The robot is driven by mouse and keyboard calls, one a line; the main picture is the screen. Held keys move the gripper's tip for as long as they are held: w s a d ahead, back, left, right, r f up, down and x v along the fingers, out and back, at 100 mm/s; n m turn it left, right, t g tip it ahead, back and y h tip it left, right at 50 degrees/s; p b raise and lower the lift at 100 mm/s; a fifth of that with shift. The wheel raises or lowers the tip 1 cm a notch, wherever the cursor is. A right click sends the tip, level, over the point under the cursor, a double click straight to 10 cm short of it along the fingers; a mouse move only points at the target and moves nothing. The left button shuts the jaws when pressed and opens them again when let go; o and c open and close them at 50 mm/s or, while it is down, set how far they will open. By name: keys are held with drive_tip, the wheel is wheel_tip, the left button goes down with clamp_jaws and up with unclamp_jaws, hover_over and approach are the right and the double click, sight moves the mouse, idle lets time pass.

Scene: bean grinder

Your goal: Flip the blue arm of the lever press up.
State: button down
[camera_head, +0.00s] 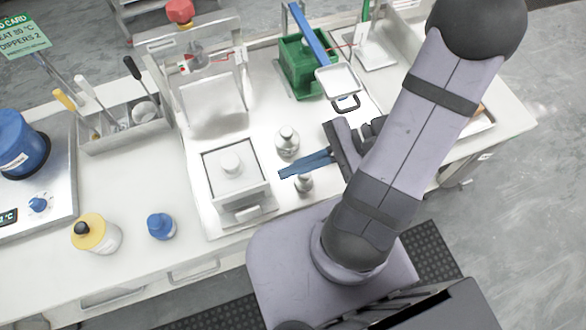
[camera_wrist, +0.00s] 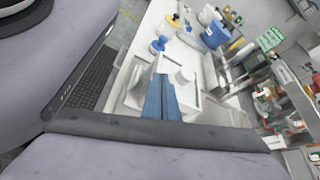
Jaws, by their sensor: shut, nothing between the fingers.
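The lever press (camera_head: 299,70) has a green body and stands at the back of the bench in the camera_head view. Its long blue arm (camera_head: 308,36) runs slantwise over the green body; its exact tilt is hard to tell. My gripper (camera_head: 283,174) is shut and empty, with its blue fingers together. It is well in front of the press, above the bench beside two small metal weights (camera_head: 287,141) (camera_head: 304,183), and points left. The shut fingers also show in the wrist view (camera_wrist: 160,80). I cannot make out the press there.
A white pan (camera_head: 338,81) sits just in front of the press. A white square box with a knob (camera_head: 232,168) stands left of my fingers. A clear-walled stand (camera_head: 213,100) is behind it. A yellow-topped bottle (camera_head: 96,233) and a blue-capped one (camera_head: 161,226) stand front left.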

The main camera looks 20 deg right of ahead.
drive_tip(key=shift+s+a+f, duration=0.1)
drive_tip(key=shift+s+f, duration=0.05)
idle(0.5)
drive_tip(key=w+d+f+m+t+h+b, duration=0.1)
drive_tip(key=w+d+m+t+h, duration=0.35)
drive_tip(key=d+m+t, duration=0.8)
drive_tip(key=d+f+m+h, duration=0.2)
drive_tip(key=s+d+f+m+t+h, duration=0.1)
drive_tip(key=d+f+m+h, duration=0.2)
drive_tip(key=s+d+f+m+t+h+b, duration=0.1)
drive_tip(key=d+f+m+h, duration=0.1)
drive_tip(key=d+m, duration=0.1)
drive_tip(key=shift+d+f+t+h, duration=0.25)
drive_tip(key=shift+f, duration=0.15)
drive_tip(key=shift+s+d+f+m+h, duration=0.25)
drive_tip(key=shift+d+f+m+h, duration=0.15)
drive_tip(key=shift+m, duration=0.05)
drive_tip(key=shift+w, duration=0.1)
